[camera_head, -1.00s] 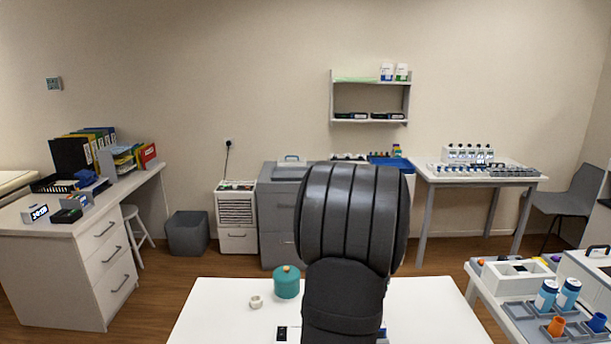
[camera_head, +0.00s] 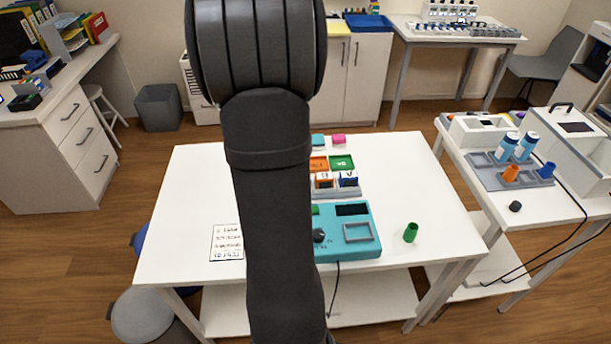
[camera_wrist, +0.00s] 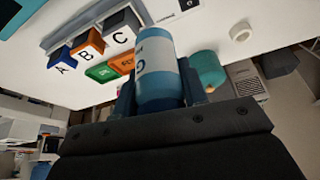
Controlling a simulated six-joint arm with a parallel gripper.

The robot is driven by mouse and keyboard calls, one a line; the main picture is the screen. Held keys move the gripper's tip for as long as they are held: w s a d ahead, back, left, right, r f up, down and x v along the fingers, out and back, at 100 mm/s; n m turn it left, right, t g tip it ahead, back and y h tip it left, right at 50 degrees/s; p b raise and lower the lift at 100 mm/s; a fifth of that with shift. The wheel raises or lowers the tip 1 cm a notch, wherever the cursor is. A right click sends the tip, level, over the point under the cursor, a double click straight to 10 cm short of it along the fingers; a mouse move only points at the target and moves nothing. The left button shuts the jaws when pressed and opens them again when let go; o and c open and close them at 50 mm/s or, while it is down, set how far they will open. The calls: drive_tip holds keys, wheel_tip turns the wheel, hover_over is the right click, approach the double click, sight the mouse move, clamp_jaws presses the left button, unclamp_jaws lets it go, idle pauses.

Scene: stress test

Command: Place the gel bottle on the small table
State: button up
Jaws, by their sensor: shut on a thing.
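In the wrist view, my gripper (camera_wrist: 159,88) is shut on a blue bottle (camera_wrist: 158,62) with a white label. A large letter, apparently G, shows on it. The bottle sits between the two fingers; its lower end is hidden. In the head view, my dark arm covers the gripper and bottle. A white table (camera_head: 190,190) stands in the middle of the head view, and a smaller white table (camera_head: 548,220) at the right. I cannot tell from the pictures which is the small table.
A teal device (camera_head: 345,230), lettered blocks (camera_head: 348,180) and a green cup (camera_head: 411,232) stand on the middle table. The right table bears a grey tray (camera_head: 487,172) with two blue bottles and coloured cups. In the wrist view, a teal jar (camera_wrist: 208,68) is beyond the held bottle.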

drive_tip(key=s+a+n+y, duration=0.1)
drive_tip(key=s+a+n, duration=0.15)
drive_tip(key=s, duration=0.55)
drive_tip(key=shift+n, duration=0.25)
drive_tip(key=w+a+f, duration=0.1)
drive_tip(key=a+f, duration=0.1)
drive_tip(key=a, duration=0.1)
drive_tip(key=w+a+f, duration=0.1)
drive_tip(key=a+f, duration=0.2)
drive_tip(key=w+a+f, duration=0.1)
drive_tip(key=a+f, duration=0.1)
drive_tip(key=a, duration=0.2)
drive_tip(key=shift+a+f, duration=0.1)
drive_tip(key=shift+f, duration=2.1)
drive_tip(key=shift+f, duration=0.15)
drive_tip(key=o, duration=1)
drive_tip(key=shift+o, duration=0.2)
